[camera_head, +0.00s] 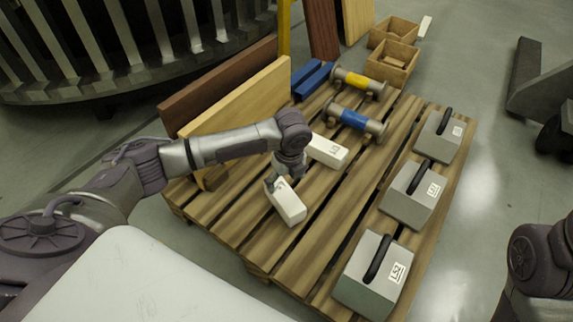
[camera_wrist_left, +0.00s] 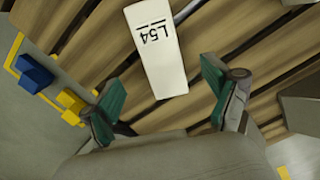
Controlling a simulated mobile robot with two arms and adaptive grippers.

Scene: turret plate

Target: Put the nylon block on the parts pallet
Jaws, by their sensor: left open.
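In the head view a white block (camera_head: 288,204) lies on the slatted wooden parts pallet (camera_head: 245,222), close to my left gripper (camera_head: 279,181). A second white block (camera_head: 329,150), with a dark label, lies just behind it. In the left wrist view one white block (camera_wrist_left: 158,55) marked L54 lies ahead of my open left gripper (camera_wrist_left: 165,100), its near end in line with the gap between the green-padded fingers. I cannot tell which of the two blocks this is. The gap looks empty. My right gripper is out of view; only part of my right arm shows at the right edge.
Three grey handled weights (camera_head: 365,275) line the pallet's right side. Blue-banded (camera_head: 354,120) and yellow-banded (camera_head: 358,83) cylinders lie behind the white blocks. Wooden boards (camera_head: 240,98) stand at the back left. Open wooden boxes (camera_head: 391,62) are at the far end.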

